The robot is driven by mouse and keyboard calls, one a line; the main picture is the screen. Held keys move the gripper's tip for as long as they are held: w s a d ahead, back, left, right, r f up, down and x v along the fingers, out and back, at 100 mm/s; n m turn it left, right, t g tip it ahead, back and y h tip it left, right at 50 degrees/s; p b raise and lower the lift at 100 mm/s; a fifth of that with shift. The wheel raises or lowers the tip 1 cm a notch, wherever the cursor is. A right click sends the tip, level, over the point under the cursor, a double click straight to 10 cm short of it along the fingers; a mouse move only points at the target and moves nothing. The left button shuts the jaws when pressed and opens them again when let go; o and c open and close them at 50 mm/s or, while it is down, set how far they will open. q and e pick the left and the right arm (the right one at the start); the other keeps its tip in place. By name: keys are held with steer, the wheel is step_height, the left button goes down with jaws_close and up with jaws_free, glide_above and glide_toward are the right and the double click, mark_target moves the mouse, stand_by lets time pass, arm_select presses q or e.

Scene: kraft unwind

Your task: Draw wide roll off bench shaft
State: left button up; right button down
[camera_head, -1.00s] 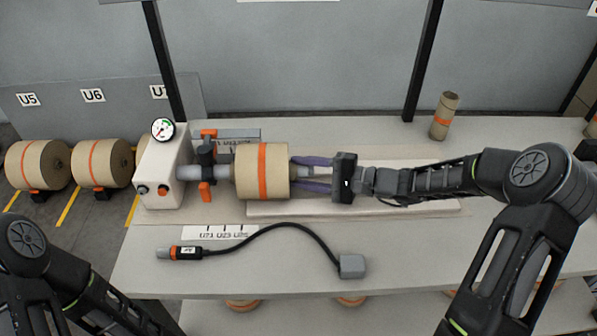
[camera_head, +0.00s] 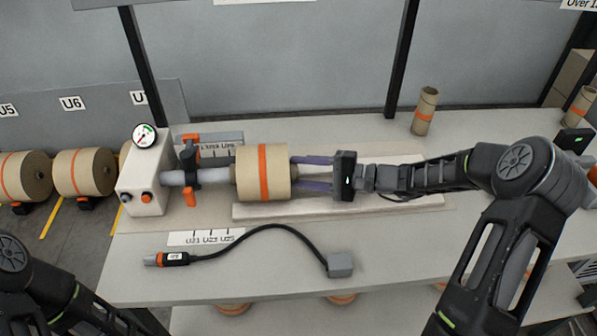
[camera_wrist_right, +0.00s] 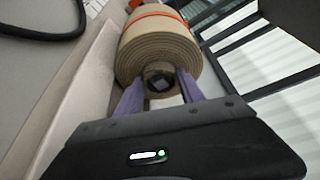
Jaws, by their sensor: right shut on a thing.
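The wide roll (camera_head: 250,174) is tan kraft with an orange band. It is around the bench shaft (camera_head: 218,175), whose grey length shows between the roll and the orange-and-black collar (camera_head: 190,172). My right gripper (camera_head: 297,174) reaches in from the right, its purple fingers shut on the core at the roll's right end. In the right wrist view, the fingers (camera_wrist_right: 160,88) lie on either side of the core, against the roll's end (camera_wrist_right: 158,55). My left arm shows at the lower left, but its gripper is out of view.
A white gauge box (camera_head: 143,180) carries the shaft's left end. A pale board (camera_head: 330,211) lies below the roll and right gripper. A cabled handset (camera_head: 172,259) lies in front. A narrow roll (camera_head: 424,112) stands at the back right. More rolls (camera_head: 82,172) sit left.

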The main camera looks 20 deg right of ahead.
steer(key=shift+s+d, duration=0.15)
steer(key=shift+d, duration=0.45)
steer(key=shift+s+d, duration=0.15)
steer(key=shift+d, duration=0.4)
steer(key=c, duration=0.6)
jaws_free()
steer(key=shift+c, duration=0.2)
steer(key=b+v, duration=0.1)
steer(key=v, duration=0.5)
steer(key=shift+s+d+b, duration=0.2)
steer(key=shift+d+b, duration=0.05)
steer(key=shift+b, duration=0.05)
steer(key=shift+s+d+r, duration=0.15)
steer(key=shift+s+d, duration=0.2)
steer(key=shift+d, duration=0.1)
